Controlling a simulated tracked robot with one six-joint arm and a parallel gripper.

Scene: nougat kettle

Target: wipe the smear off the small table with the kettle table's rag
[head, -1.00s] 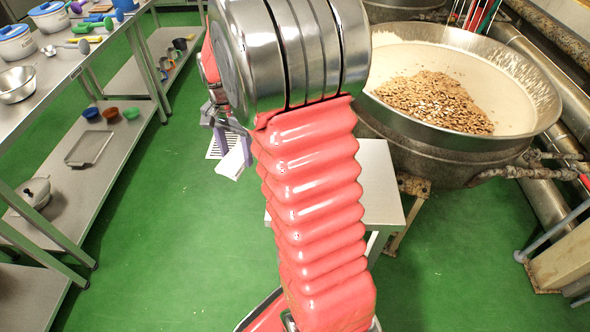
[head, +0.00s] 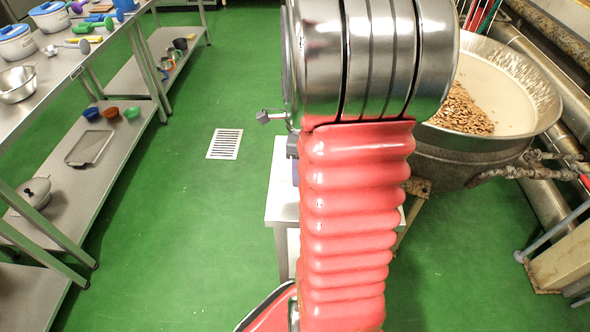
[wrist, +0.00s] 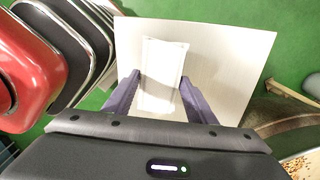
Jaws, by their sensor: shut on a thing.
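The small table (head: 283,205) stands mid-floor, mostly hidden behind my arm in the head view; its pale top (wrist: 228,62) fills the middle of the wrist view. My gripper (wrist: 160,82), with purple fingers, is shut on the rag (wrist: 163,62), a white flat cloth that extends out past the fingertips over the tabletop. I cannot tell whether the rag touches the top. In the head view my arm hides the rag and most of the gripper. No smear is visible on the bare parts of the top.
The big kettle (head: 470,160) with nuts (head: 462,112) in it stands close at the right of the small table. A steel bench (head: 90,60) with pots and utensils runs along the left. Green floor with a drain grate (head: 225,144) lies open between.

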